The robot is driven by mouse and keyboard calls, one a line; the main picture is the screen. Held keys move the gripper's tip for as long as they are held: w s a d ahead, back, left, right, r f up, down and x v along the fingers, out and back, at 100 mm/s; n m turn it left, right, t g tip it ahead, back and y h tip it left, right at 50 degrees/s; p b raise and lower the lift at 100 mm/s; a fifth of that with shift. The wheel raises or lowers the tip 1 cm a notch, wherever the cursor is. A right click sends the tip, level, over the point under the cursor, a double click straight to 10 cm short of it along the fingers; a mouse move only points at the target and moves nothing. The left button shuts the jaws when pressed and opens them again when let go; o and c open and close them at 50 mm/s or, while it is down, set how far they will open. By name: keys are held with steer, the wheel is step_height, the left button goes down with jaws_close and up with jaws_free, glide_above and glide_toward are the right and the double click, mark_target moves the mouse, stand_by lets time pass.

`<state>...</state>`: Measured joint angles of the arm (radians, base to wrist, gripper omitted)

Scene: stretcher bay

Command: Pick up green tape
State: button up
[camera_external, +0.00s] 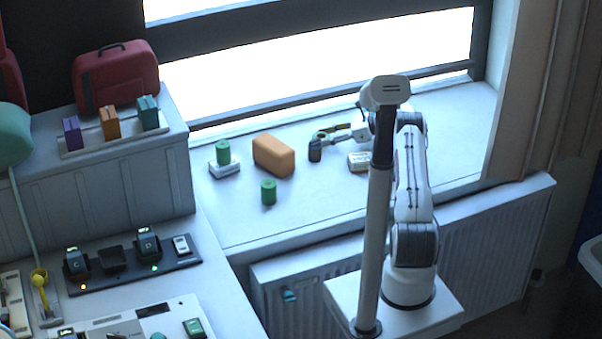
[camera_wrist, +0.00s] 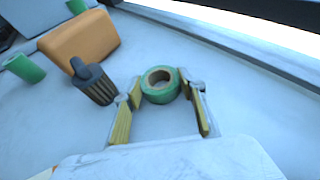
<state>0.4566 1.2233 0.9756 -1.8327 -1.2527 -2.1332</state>
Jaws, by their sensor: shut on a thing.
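The green tape (camera_wrist: 160,94) is a ring-shaped roll with a brown core, seen in the wrist view near the middle. My gripper (camera_wrist: 160,83) has one yellow-padded finger on each side of it, and the fingertips are closed on its sides. The roll appears to be at or close to the sill surface; I cannot tell whether it is lifted. In the external view my gripper (camera_external: 334,136) is low over the window sill, and the tape cannot be made out clearly there.
A dark ribbed object (camera_wrist: 93,84) stands just left of my gripper. An orange block (camera_external: 274,155) is further left. One green cylinder (camera_external: 268,192) stands on the sill, another (camera_external: 223,152) on a white box. A small white box (camera_external: 358,162) lies near my arm. The window is behind.

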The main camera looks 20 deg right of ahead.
steer(key=shift+r, duration=0.1)
step_height(320, 180, up, 10)
stand_by(0.8)
stand_by(0.3)
